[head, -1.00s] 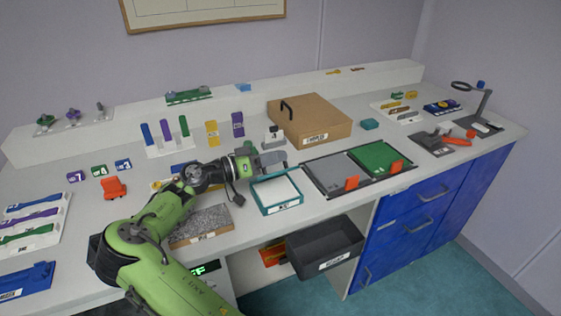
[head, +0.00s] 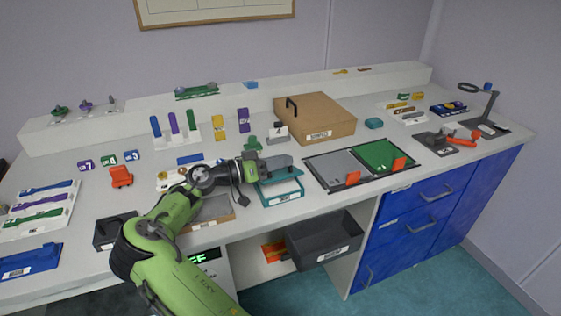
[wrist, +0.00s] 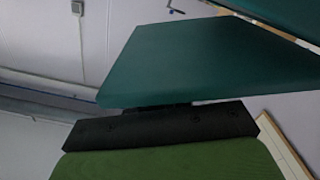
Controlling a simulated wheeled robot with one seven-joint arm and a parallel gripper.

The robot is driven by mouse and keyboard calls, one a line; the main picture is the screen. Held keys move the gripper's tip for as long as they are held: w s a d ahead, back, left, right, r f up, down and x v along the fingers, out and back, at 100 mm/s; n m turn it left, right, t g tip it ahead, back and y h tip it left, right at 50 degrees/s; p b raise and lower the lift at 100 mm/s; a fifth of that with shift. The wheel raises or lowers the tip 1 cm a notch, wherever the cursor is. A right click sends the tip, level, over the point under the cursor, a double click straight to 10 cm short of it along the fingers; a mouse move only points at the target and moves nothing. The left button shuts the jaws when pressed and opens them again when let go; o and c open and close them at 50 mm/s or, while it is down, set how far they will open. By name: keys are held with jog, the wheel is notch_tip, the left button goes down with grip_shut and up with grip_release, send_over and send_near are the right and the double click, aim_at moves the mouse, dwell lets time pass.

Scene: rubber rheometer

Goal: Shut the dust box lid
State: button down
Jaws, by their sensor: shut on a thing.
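An open-topped teal box (head: 279,200) with a pale inside and a white front label stands near the bench's front edge. I take it for the dust box; its label is too small to read. My gripper (head: 272,168) is just above its back part, shut on a flat teal panel (head: 285,165) that looks like its lid. The panel is raised over the rear of the box, with pale inside still showing in front. In the wrist view the teal panel (wrist: 200,62) fills the middle. The fingertips and any hinge are hidden.
Grey and green mats (head: 340,172) with orange tabs lie right of the box. A brown box (head: 320,118) stands behind, and a small grey block marked 4 (head: 278,134) is closer. A shallow tray (head: 210,214) lies left, under my arm. A dark bin (head: 325,240) sits below.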

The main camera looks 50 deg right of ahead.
jog(key=c, duration=1.2)
grip_release()
jog(key=shift+o, duration=0.2)
jog(key=shift+r, duration=0.15)
notch_tip(320, 180, up, 10)
jog(key=p, duration=0.3)
